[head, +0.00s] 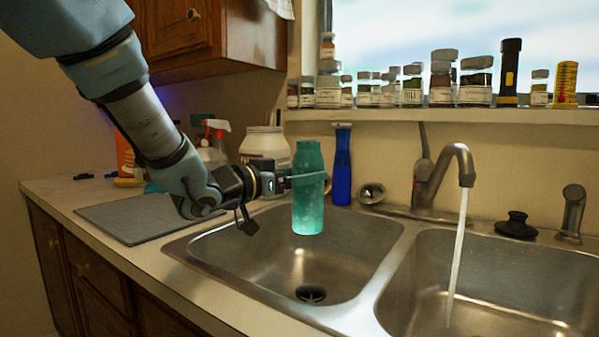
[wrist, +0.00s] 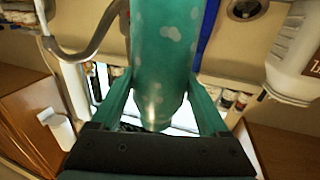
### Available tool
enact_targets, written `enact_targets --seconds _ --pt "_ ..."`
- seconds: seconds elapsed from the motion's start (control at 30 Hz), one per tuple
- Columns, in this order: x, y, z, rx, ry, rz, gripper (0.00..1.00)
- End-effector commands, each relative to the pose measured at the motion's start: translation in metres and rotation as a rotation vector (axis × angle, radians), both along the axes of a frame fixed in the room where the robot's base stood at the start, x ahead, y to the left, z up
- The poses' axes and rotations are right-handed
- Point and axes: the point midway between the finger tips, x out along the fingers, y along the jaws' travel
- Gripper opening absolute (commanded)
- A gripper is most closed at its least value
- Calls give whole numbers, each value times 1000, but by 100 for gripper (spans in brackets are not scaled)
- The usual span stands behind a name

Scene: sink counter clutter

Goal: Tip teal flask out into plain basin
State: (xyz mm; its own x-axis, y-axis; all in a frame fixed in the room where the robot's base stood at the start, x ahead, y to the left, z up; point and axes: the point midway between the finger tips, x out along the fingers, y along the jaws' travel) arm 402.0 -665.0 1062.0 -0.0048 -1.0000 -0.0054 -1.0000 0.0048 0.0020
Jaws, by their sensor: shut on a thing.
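The teal flask (head: 308,205) is upright in the head view, held above the left basin (head: 270,250). My gripper (head: 308,179) is shut around its middle, coming in from the left. In the wrist view the flask (wrist: 165,60) stands between the two teal fingers (wrist: 160,95). The left basin is empty, with a dark drain showing. The right basin (head: 510,290) has water running into it from the faucet (head: 460,165). Which basin is the plain one is not marked. The flask's contents are not visible.
A blue bottle (head: 341,165) stands close behind the flask. A white jug (head: 265,147) and a spray bottle (head: 213,140) stand at the back left. A grey mat (head: 145,217) lies on the left counter. Jars (head: 440,80) line the sill. A divider separates the basins.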

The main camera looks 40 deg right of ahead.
Motion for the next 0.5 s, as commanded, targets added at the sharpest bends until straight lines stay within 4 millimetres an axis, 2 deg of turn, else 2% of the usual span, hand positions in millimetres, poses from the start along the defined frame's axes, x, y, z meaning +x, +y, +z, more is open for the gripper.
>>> enact_targets --seconds 0.5 --pt "-4 2 5 36 61 -1 13"
